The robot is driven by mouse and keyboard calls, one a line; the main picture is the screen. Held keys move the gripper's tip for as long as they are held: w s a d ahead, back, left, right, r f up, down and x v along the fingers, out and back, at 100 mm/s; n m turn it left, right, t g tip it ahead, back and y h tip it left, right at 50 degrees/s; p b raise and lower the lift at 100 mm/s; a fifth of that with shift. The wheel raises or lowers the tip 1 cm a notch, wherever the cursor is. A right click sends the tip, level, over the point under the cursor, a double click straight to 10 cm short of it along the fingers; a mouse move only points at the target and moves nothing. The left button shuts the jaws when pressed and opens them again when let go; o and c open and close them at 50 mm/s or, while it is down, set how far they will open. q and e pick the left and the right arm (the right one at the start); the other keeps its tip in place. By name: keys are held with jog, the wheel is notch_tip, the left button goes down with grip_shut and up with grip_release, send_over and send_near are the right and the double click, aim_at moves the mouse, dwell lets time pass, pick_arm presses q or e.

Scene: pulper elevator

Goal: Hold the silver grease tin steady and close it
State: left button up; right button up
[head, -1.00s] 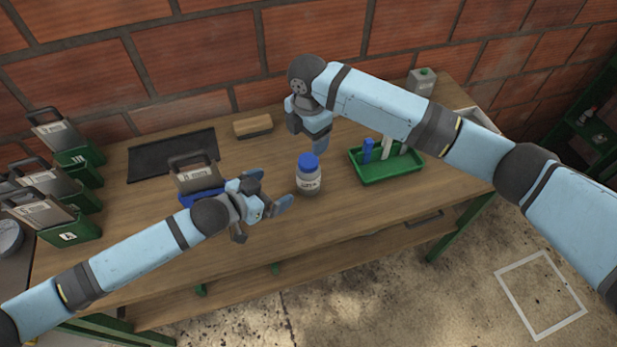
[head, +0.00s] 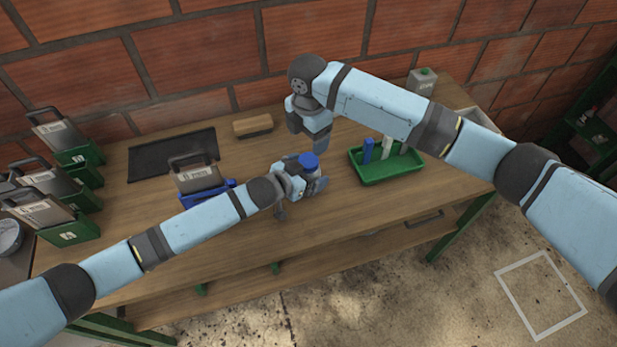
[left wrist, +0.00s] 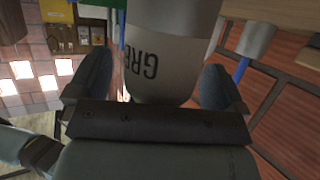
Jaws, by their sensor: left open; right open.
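The silver grease tin (head: 311,188) stands on the bench with a blue lid (head: 309,162) on its top. Whether the lid is fully seated cannot be told. My left gripper (head: 305,190) is at the tin, low on its side, and hides most of its body. In the left wrist view the tin (left wrist: 170,45), lettered "GRE", stands between the two open fingers (left wrist: 155,85), with a gap at the left finger. My right gripper (head: 318,138) is above and behind the tin, pointing down. Its fingers are mostly seen from one side and hold nothing visible.
A green tray (head: 388,172) with blue and white upright pieces stands right of the tin. A blue-based box with a handle (head: 197,178) is to the left. A brown block (head: 253,125) and a dark mat (head: 172,154) lie at the back. The front of the bench is clear.

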pick_arm(q)
jog(key=shift+c, duration=0.2)
jog(key=c, duration=1.5)
pick_arm(e)
jog(key=shift+o, duration=0.6)
pick_arm(q)
jog(key=shift+c, duration=1.3)
pick_arm(e)
jog(key=o, duration=0.4)
notch_tip(320, 180, up, 12)
jog(key=shift+r, duration=0.1)
